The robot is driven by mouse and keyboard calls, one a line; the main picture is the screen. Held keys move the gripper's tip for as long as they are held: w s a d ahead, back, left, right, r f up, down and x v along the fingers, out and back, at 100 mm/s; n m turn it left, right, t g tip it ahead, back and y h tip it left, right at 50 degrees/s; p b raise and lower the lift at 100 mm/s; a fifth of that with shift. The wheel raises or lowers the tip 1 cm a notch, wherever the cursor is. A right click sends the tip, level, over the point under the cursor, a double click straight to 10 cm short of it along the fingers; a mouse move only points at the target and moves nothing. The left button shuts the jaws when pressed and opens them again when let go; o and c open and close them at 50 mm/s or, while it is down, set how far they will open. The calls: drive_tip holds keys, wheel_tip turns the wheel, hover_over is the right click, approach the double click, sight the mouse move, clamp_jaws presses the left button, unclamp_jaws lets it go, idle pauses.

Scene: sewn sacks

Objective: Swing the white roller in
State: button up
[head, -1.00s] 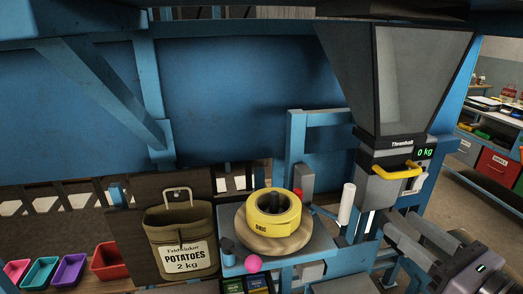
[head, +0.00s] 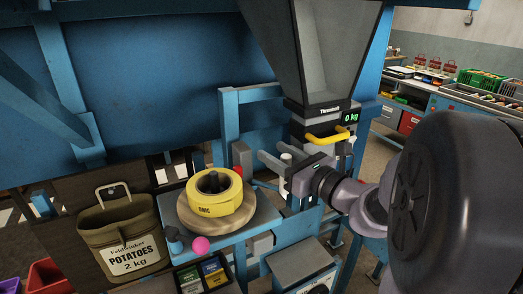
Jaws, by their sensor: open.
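The white roller (head: 286,159) stands upright beside the yellow tape roll, below the hopper, partly hidden by my gripper. My gripper (head: 275,173) reaches in from the right with its jaws open. Its fingers are at the roller, seemingly one on either side; I cannot tell whether they touch it.
The yellow tape roll (head: 214,191) sits on a round wooden disc (head: 217,216) on a blue shelf, with a pink ball (head: 201,244) in front. A potato sack (head: 124,236) hangs at the left. The hopper (head: 318,60), with a yellow handle (head: 325,138) and a 0 kg display, is above.

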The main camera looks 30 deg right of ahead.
drive_tip(key=shift+c, duration=0.5)
clamp_jaws()
idle(0.8)
